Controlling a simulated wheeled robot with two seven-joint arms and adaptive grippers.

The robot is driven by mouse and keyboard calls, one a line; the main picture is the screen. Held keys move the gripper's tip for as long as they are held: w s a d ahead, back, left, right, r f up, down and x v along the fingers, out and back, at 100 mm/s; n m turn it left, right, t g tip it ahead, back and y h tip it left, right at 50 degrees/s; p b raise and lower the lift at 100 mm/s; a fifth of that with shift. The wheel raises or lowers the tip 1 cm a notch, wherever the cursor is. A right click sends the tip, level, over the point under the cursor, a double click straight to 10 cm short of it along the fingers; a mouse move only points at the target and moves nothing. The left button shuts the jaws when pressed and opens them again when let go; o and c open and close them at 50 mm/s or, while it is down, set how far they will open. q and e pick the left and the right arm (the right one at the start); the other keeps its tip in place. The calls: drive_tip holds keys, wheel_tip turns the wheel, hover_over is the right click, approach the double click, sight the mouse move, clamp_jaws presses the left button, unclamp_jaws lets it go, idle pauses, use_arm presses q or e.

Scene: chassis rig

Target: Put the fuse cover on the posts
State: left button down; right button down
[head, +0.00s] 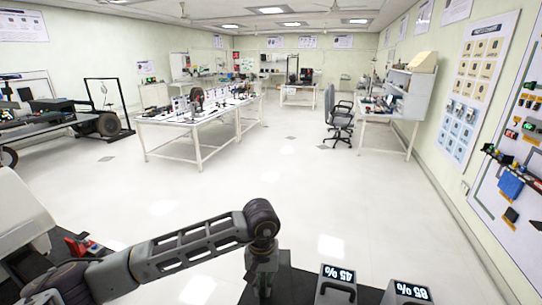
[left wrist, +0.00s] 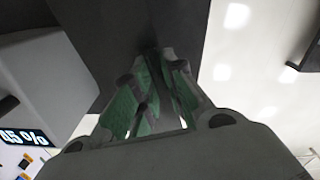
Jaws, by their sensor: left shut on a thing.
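My left gripper (head: 263,284) is at the bottom centre of the head view, pointing down over a dark surface (head: 292,284). In the left wrist view its green-padded fingers (left wrist: 158,62) are close together. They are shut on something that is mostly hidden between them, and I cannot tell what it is. A dark surface (left wrist: 105,25) fills the view beyond the fingertips. I cannot make out the fuse cover or the posts in either view. My right gripper is not in view.
Two boxes with lit displays, 45 % (head: 338,275) and 85 % (head: 410,290), stand right of the gripper. The 85 % display (left wrist: 25,137) also shows in the wrist view. A small red part (head: 80,245) is at lower left. The floor (head: 290,190) ahead is clear, with benches beyond.

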use_arm(q)
drive_tip(key=shift+w+d+m, duration=0.2)
drive_tip(key=shift+d+m, duration=0.2)
drive_tip(key=shift+m, duration=0.6)
drive_tip(key=shift+w+r+m, duration=0.2)
drive_tip(key=shift+w+m, duration=0.1)
drive_tip(key=w+a+f+n, duration=0.1)
drive_tip(key=w+a, duration=0.1)
drive_tip(key=a, duration=0.8)
drive_tip(key=w+a+f+n, duration=0.1)
drive_tip(key=w+a+f, duration=0.1)
drive_tip(key=a, duration=0.8)
drive_tip(key=shift+w+f+n, duration=0.25)
drive_tip(key=shift+w+n, duration=0.15)
drive_tip(key=shift+w, duration=0.2)
drive_tip(key=shift+a, duration=0.1)
